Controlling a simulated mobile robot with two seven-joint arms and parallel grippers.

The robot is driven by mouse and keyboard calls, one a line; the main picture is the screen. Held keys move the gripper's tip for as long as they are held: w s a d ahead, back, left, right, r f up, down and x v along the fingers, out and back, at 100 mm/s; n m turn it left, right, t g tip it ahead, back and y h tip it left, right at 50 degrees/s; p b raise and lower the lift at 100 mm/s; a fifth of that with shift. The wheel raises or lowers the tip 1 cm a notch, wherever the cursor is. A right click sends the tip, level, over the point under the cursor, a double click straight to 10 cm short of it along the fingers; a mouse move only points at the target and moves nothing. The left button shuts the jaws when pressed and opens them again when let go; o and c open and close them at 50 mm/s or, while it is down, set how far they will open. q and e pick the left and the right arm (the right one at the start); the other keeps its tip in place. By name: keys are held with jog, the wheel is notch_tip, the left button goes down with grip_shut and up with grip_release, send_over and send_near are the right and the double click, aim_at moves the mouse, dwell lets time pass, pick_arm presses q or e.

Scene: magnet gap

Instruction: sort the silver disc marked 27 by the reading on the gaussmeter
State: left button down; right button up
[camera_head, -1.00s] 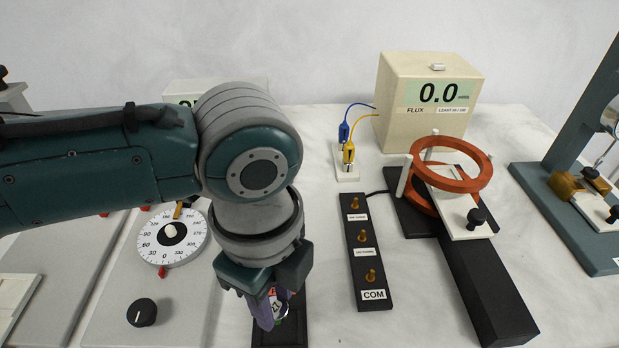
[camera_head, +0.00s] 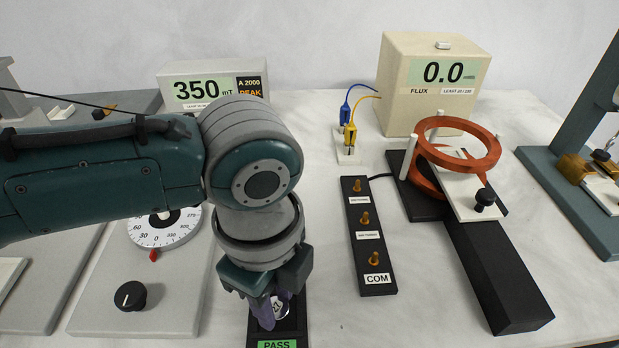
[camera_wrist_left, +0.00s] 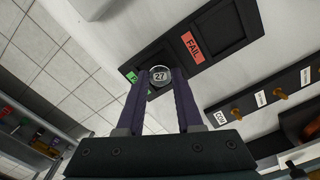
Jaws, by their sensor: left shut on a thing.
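The silver disc marked 27 (camera_head: 281,305) is between the fingertips of my left gripper (camera_head: 272,311). The wrist view shows the disc (camera_wrist_left: 160,76) face-on, with the fingers (camera_wrist_left: 159,92) shut on its sides. The disc is over or in the black tray (camera_head: 300,325) near the green PASS label (camera_head: 276,344); I cannot tell whether it touches the tray. The red FAIL label (camera_wrist_left: 192,46) lies on the same tray, farther along in the wrist view. The gaussmeter (camera_head: 212,84) reads 350 mT, with A 2000 PEAK beside it. My right gripper is not in view.
A dial plate (camera_head: 160,228) with a black knob (camera_head: 130,295) is left of my gripper. A black terminal strip (camera_head: 372,270) marked COM is to the right. Beyond it are orange coils (camera_head: 458,150) on a black stand and a flux meter (camera_head: 430,100) reading 0.0.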

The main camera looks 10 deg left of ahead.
pick_arm(q)
jog(key=shift+f, duration=0.2)
dwell(0.5)
jog(key=shift+c, duration=2.4)
grip_release()
jog(key=c, duration=0.5)
jog(key=shift+r, duration=0.1)
notch_tip(320, 180, up, 4)
jog(key=p, duration=0.5)
jog(key=shift+r, duration=0.2)
